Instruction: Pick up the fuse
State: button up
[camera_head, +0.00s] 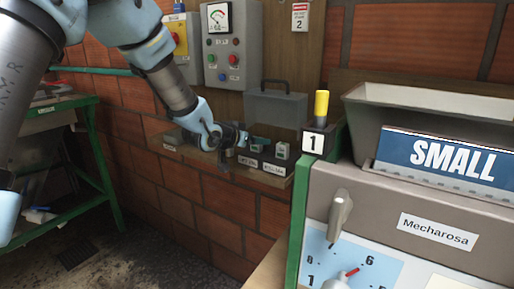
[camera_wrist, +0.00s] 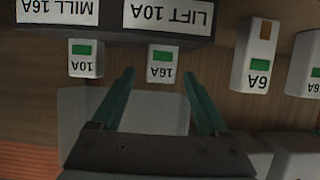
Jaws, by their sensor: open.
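Several small white fuses with green marks stand on a wooden shelf (camera_head: 222,167). In the wrist view, which shows the lettering upside down, they include a 10A fuse (camera_wrist: 86,66), a 16A fuse (camera_wrist: 162,72) and a 6A fuse (camera_wrist: 250,78). My gripper (camera_wrist: 158,80) is open; its two green-tinted fingers point toward the 16A fuse, one to each side of it in the picture. I cannot tell whether they reach its depth, and no contact shows. In the head view my gripper (camera_head: 244,138) is over the shelf, partly hiding the fuses.
Dark holders labelled MILL 16A (camera_wrist: 58,12) and LIFT 10A (camera_wrist: 155,18) adjoin the fuses. Control boxes (camera_head: 231,45) hang above. A grey machine (camera_head: 420,215) fills the right; a green table (camera_head: 98,150) stands left.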

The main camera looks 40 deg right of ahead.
jog(key=shift+f+p+x, duration=0.2)
jog(key=shift+p+x, duration=1.25)
jog(key=shift+x, duration=1)
jog(key=shift+a, duration=0.1)
grip_shut()
